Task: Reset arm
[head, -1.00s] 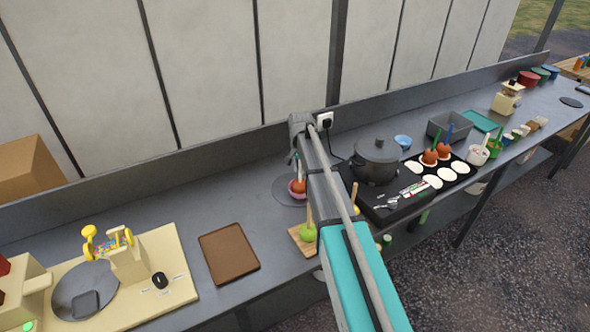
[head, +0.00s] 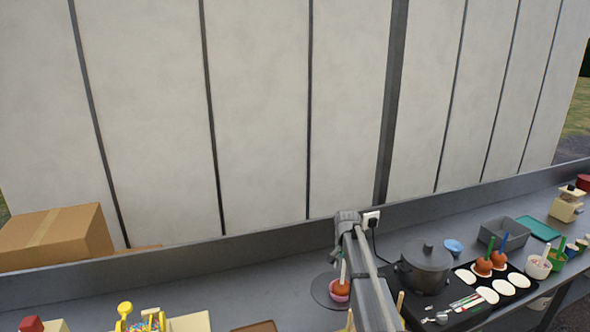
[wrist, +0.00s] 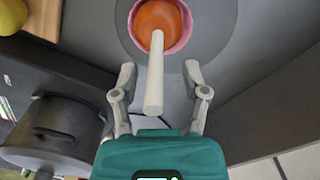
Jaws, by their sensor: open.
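My gripper (wrist: 160,73) is open in the wrist view, with one finger on each side and nothing held. An orange-red apple (wrist: 155,22) with a pale stick (wrist: 155,75) sits in a pink bowl (wrist: 185,30). The stick shows between the fingers in the picture, apart from both. In the head view the apple (head: 341,287) stands on a dark round disc (head: 320,291) on the counter, beside my arm. My arm hides the fingers there.
A dark pot (head: 426,265) stands right of my arm on a black unit, beside a tray with red apples (head: 483,267). A grey bin (head: 505,231) is further right. A wall runs behind the counter (head: 250,280). A cardboard box (head: 55,237) is at left.

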